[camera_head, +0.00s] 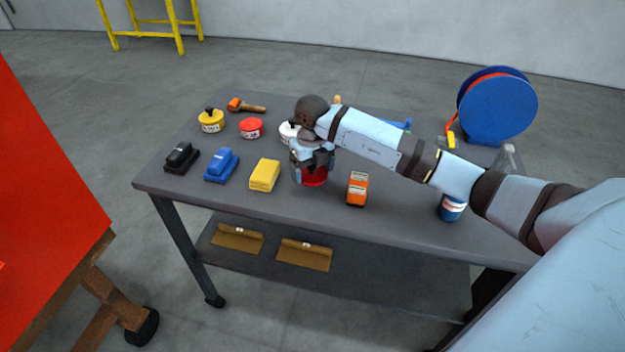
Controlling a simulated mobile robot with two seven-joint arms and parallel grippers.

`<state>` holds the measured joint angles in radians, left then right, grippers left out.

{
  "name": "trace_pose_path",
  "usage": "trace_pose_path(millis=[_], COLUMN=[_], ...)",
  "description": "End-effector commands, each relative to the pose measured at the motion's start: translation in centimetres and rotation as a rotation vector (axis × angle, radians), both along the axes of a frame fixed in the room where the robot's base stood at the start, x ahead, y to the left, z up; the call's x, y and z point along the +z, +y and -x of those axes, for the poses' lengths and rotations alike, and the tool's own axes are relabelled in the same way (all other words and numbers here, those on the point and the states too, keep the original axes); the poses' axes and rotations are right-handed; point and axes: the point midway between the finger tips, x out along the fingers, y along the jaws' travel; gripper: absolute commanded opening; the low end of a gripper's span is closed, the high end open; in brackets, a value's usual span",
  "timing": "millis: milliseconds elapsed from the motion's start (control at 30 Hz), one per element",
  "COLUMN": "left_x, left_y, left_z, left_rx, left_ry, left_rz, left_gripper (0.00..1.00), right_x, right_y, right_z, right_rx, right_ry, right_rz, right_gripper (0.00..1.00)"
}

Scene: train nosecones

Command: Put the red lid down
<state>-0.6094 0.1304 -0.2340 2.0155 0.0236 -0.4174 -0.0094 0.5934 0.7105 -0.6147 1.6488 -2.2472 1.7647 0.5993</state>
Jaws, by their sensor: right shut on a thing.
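My right gripper (312,165) reaches in over the front middle of the grey table and points down. It is shut on the red lid (314,177), whose red surface shows low between and below the fingers. The gripper hides much of it, and I cannot tell whether it touches the tabletop. My left gripper is out of view.
A yellow sponge-like block (264,175) lies left of the gripper and an orange box (357,189) right of it.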

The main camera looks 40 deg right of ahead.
Motion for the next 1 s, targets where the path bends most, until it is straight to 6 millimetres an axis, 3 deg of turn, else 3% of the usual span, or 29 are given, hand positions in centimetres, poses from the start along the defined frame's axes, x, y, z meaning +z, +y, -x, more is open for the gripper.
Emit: trace_pose_path(millis=[300, 700, 733, 800, 1000], left_x=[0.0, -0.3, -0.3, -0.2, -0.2], left_y=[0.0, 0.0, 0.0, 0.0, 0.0], left_z=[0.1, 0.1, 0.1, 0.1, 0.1], left_rx=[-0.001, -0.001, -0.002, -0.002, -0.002], left_ry=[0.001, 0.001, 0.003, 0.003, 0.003], left_rz=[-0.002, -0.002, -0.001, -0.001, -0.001], left_gripper=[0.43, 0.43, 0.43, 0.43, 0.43], right_x=[-3.9, -4.7, -4.7, -4.6, -4.5], right_y=[0.0, 0.0, 0.0, 0.0, 0.0], right_z=[0.1, 0.0, 0.0, 0.0, 0.0], right_rx=[-0.001, 0.0, 0.0, 0.0, 0.0], right_ry=[0.003, 0.0, -0.001, 0.0, 0.0], right_rz=[0.0, 0.001, 0.001, 0.001, 0.001], right_gripper=[0.62, 0.62, 0.87, 1.0, 1.0])
